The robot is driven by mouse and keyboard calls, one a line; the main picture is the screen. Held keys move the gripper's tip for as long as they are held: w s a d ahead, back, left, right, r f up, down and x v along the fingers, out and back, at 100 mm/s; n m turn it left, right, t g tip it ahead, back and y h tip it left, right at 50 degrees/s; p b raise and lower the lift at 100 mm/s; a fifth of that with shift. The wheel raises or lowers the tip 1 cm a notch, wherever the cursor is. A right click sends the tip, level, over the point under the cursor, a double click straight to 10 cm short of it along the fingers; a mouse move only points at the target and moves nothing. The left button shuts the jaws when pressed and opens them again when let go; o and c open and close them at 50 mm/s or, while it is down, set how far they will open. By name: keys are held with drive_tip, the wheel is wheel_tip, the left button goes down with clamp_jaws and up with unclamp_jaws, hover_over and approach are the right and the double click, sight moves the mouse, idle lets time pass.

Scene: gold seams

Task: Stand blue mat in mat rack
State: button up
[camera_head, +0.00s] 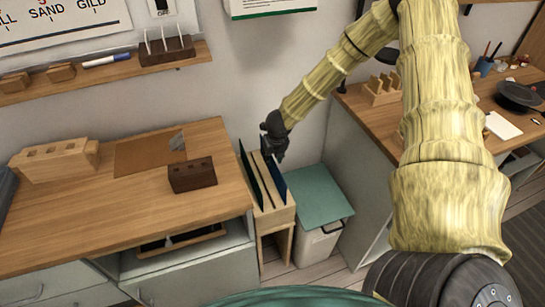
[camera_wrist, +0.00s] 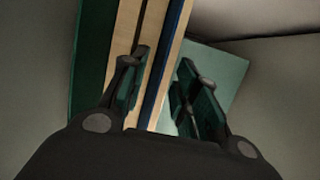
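The mat rack (camera_head: 275,215) is a narrow pale wooden stand between the left workbench and the teal-topped bin. The blue mat (camera_head: 277,181) stands upright in the rack's right-hand slot. In the wrist view the blue mat (camera_wrist: 166,62) shows as a thin dark blue edge between wooden dividers. My gripper (camera_head: 276,152) is over the top of the rack. In the wrist view its fingers (camera_wrist: 165,58) are apart, one on either side of the blue edge, with clear space on the right. The blue mat's lower part is hidden in the rack.
A green mat (camera_head: 247,170) stands on the rack's left side, also seen in the wrist view (camera_wrist: 92,55). The teal-lidded bin (camera_head: 310,195) is close on the right. The left workbench (camera_head: 120,215) holds wooden blocks and a brown sheet. Another bench is at right.

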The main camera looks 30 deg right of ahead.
drive_tip(key=shift+p+v, duration=2.2)
drive_tip(key=shift+v, duration=1.55)
wheel_tip(320, 180, up, 6)
drive_tip(key=p, duration=0.4)
drive_tip(key=shift+f+p, duration=0.1)
drive_tip(key=shift+p, duration=0.25)
